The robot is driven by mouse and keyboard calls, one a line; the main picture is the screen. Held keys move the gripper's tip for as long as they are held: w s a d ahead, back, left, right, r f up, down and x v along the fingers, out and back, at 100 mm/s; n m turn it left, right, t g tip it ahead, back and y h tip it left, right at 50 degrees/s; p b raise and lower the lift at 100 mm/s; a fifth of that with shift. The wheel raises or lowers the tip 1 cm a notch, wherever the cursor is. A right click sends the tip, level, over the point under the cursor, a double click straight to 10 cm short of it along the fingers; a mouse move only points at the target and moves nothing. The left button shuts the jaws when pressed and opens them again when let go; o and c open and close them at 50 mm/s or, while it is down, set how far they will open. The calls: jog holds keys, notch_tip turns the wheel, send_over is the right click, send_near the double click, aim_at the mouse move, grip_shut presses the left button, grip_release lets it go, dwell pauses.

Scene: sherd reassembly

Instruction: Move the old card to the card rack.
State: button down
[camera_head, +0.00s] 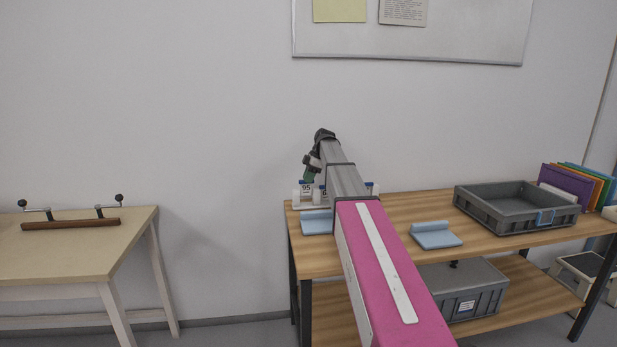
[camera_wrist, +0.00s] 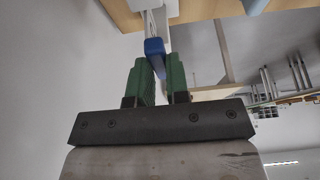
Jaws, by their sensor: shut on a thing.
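My gripper (camera_wrist: 160,68) has green fingers shut on the blue end of a narrow piece, which I take to be the old card (camera_wrist: 154,46). A white part runs beyond the blue end in the wrist view. In the head view my gripper (camera_head: 309,173) is low over the left end of the wooden bench, at a white stand that looks like the card rack (camera_head: 311,206). A white card with a blue top and the number 95 (camera_head: 306,188) shows there, just below the fingers. My arm hides part of the stand, and I cannot tell whether the held card touches it.
Light-blue pieces lie on the bench (camera_head: 400,205), one by the stand (camera_head: 316,222) and one right of my arm (camera_head: 436,235). A grey tray (camera_head: 505,224) and coloured panels (camera_head: 570,188) stand at right. A separate table (camera_head: 60,255) is at left.

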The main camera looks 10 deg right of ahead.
jog(key=shift+f, duration=0.1)
dwell(0.3)
jog(key=shift+f, duration=1.15)
jog(key=c, duration=1)
grip_release()
jog(key=shift+c, duration=0.2)
jog(key=v, duration=1)
jog(key=shift+r, duration=0.4)
jog(key=shift+d, duration=0.15)
